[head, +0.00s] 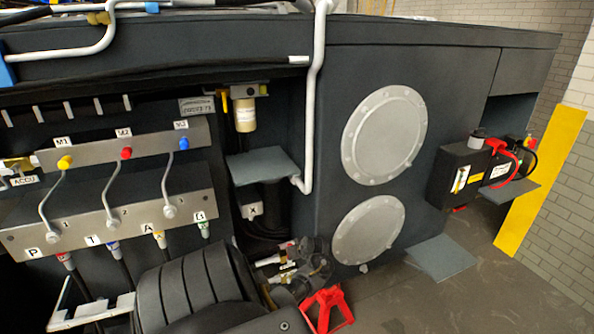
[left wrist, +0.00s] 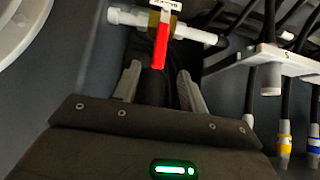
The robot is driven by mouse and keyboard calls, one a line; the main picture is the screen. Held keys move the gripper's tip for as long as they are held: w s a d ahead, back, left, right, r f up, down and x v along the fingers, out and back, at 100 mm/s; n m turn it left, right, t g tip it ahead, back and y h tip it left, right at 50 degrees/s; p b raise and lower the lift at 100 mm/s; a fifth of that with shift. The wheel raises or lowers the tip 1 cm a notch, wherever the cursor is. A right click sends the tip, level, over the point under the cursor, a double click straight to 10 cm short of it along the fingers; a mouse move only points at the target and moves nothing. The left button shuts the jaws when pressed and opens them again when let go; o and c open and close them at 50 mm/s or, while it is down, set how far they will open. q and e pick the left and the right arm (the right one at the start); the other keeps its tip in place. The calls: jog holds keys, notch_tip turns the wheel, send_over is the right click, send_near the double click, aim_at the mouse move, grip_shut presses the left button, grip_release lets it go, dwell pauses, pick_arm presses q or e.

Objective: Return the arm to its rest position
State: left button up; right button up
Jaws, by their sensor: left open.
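In the left wrist view my left gripper (left wrist: 158,72) is open, with its two grey fingers spread apart. Nothing is seen held between them. A valve with a red handle (left wrist: 160,47) on a white and brass pipe (left wrist: 190,33) lies just beyond the fingertips. The handle points down toward the gap between the fingers; I cannot tell whether it touches them. In the head view the low area in front of the chassis (head: 455,90) is cluttered and dark, and I cannot make out the gripper's fingers clearly there. My right gripper is not in view.
A valve manifold (head: 110,228) with several hoses stands at the left. Two round covers (head: 384,135) are on the chassis wall. A small shelf (head: 262,165) and a white pipe (head: 316,90) stick out. The right floor is mostly clear.

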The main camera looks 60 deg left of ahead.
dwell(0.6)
pick_arm(q)
jog(key=w+d+f+m+t, duration=0.2)
jog(key=d+f+m, duration=0.1)
jog(key=f+m, duration=0.2)
jog(key=w+d+f+m+t, duration=0.1)
jog(key=w+d+f+m, duration=0.25)
jog(key=f, duration=0.25)
jog(key=s+d+f+m+t+h+b, duration=0.1)
jog(key=s+d+f+m+h, duration=0.15)
jog(key=d+f, duration=0.45)
jog(key=s+d+f+m+h+b, duration=0.1)
jog(key=s+d+f+m, duration=0.3)
jog(key=d+f, duration=0.25)
jog(key=s+d+f+m+h, duration=0.3)
jog(key=s+d+f+m, duration=0.1)
jog(key=s+d+f, duration=0.8)
jog(key=s+d+f+g+h+b, duration=0.1)
jog(key=s+d+f, duration=0.1)
jog(key=s+d, duration=0.4)
jog(key=s+d+f+g+h+b, duration=0.1)
jog(key=s+d+g, duration=0.1)
jog(key=s+d, duration=0.5)
jog(key=s, duration=0.6)
jog(key=shift+s+f+m, duration=0.15)
jog(key=shift+f+m, duration=0.2)
jog(key=shift+m, duration=0.05)
